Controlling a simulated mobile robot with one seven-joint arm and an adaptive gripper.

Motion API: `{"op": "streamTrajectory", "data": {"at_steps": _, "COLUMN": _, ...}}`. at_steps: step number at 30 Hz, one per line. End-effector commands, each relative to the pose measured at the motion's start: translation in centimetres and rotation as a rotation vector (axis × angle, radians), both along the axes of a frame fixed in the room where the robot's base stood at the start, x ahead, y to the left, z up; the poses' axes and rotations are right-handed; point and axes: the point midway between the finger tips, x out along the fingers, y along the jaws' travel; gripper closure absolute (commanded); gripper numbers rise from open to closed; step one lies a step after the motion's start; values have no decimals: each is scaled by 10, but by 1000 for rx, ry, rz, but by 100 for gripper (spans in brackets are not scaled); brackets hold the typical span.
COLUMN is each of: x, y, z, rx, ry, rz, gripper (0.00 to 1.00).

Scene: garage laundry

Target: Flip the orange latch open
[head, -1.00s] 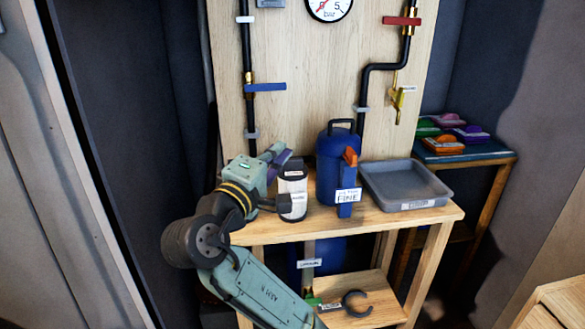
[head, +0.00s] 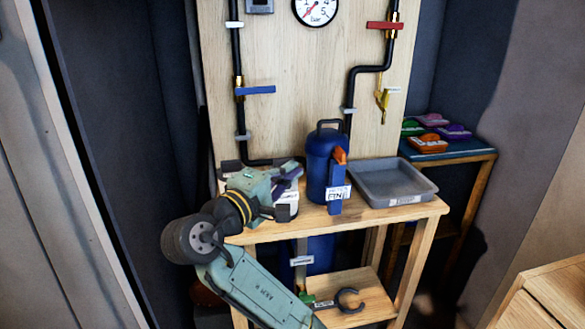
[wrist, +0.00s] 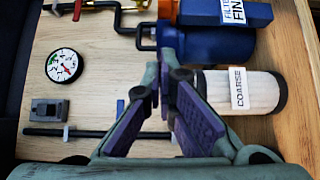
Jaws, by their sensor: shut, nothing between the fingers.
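The orange latch (head: 340,156) sits at the top of the narrow blue front part of the blue filter housing (head: 321,165), above a white label. In the wrist view a piece of orange (wrist: 166,8) shows at the top edge, beside the blue housing (wrist: 205,45) labelled "FILTER FINE". My gripper (head: 292,174) is left of the housing, apart from the latch, in front of the white cartridge (head: 292,191), which it partly hides. In the wrist view my gripper's (wrist: 163,72) purple-padded fingers meet at their tips with nothing between them; the cartridge (wrist: 262,92) reads "COARSE".
A grey tray (head: 425,188) stands right of the housing on the wooden bench (head: 400,213). Behind is a wooden board (head: 290,75) with black pipes, a blue lever (head: 256,90), a red lever (head: 385,26) and a gauge (head: 317,8). A side table (head: 450,157) holds several coloured items.

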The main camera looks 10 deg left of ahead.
Motion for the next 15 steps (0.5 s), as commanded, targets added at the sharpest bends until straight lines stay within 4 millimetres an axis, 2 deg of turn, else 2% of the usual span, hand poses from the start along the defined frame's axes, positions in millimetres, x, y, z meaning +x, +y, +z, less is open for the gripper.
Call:
{"op": "streamTrajectory", "data": {"at_steps": 10, "x": 67, "y": -36, "z": 2, "rx": 0, "ry": 2, "rz": -4, "gripper": 100}}
{"op": "streamTrajectory", "data": {"at_steps": 15, "x": 73, "y": -60, "z": 1, "rx": 0, "ry": 1, "rz": -3, "gripper": 100}}
